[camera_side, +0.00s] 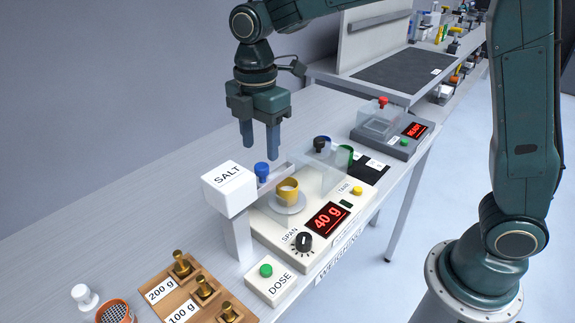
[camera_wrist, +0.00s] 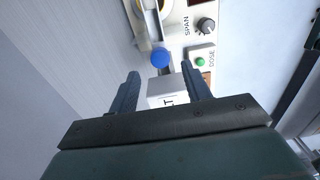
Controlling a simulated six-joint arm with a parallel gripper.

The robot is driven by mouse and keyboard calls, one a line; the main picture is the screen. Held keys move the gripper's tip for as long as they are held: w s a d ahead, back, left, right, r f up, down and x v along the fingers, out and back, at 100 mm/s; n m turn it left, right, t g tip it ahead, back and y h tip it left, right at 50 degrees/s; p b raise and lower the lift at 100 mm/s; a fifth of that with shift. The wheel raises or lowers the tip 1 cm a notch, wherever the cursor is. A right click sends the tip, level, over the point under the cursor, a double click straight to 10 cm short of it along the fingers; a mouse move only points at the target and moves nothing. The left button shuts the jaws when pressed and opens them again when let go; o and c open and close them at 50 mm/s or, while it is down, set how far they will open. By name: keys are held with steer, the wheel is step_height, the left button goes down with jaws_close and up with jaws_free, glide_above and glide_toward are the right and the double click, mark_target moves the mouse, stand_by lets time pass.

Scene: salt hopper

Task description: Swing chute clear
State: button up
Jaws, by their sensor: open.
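The white salt hopper (camera_side: 228,188) stands on a post at the left of the weighing machine. A pale chute (camera_side: 280,174) lies beside it, with an upright blue knob (camera_side: 262,170) near its hopper end. My gripper (camera_side: 260,150) is open and empty, fingers pointing down, just above the blue knob. In the wrist view the knob (camera_wrist: 160,57) appears just beyond the gap between my fingertips (camera_wrist: 160,72), apart from both. A yellow cup (camera_side: 288,192) stands on the round pan (camera_side: 289,208) near the chute. The chute is partly hidden in the wrist view.
A clear shield (camera_side: 325,165) with a black knob stands behind the cup. The green dose button (camera_side: 266,271) and brass weights in a wooden block (camera_side: 195,290) are in front.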

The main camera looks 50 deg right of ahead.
mark_target(261, 166)
steer(key=shift+f, duration=2.2)
jaws_close()
